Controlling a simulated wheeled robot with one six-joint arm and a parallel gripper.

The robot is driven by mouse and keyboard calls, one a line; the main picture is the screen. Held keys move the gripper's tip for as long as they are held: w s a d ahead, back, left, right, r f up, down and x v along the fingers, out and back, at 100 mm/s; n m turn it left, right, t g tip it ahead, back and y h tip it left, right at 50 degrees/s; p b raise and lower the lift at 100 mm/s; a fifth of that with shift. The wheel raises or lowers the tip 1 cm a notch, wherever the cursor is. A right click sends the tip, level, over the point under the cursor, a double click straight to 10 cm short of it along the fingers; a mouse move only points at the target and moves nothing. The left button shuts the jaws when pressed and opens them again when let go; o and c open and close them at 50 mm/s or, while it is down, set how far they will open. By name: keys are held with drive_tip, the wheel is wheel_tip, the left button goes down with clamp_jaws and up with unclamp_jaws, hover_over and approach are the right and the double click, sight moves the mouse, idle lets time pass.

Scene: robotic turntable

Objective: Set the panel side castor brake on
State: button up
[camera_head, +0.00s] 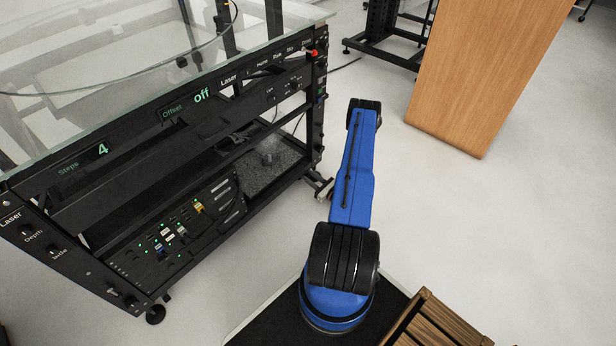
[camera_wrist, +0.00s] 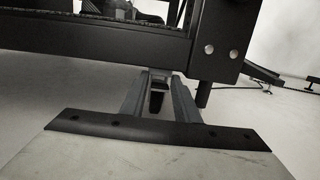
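The black turntable cart (camera_head: 130,190) fills the left of the head view. A castor (camera_head: 155,314) shows under its near corner. At its right corner, parts of a castor (camera_head: 322,190) show beside my blue arm, too small to read a brake position. In the wrist view, my gripper (camera_wrist: 158,92) reaches under the cart's lower black frame (camera_wrist: 100,38). Its grey fingers stand apart, with a small dark part (camera_wrist: 157,98) between them. This may be the castor or its brake tab; I cannot tell if the fingers touch it. My gripper is not clearly visible in the head view.
The cart's front panel reads Steps 4 and Offset off. A red button (camera_head: 313,53) sits at its right end. A wooden panel (camera_head: 485,70) stands at the upper right. A black leg (camera_wrist: 203,93) hangs just right of my fingers.

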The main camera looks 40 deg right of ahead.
drive_tip(key=shift+s, duration=0.1)
drive_tip(key=s, duration=0.5)
drive_tip(key=s+d+f, duration=0.1)
drive_tip(key=s, duration=0.5)
drive_tip(key=s+f, duration=0.1)
drive_tip(key=s, duration=0.5)
drive_tip(key=shift+d+f, duration=0.1)
drive_tip(key=shift+d, duration=0.05)
drive_tip(key=shift+o, duration=0.4)
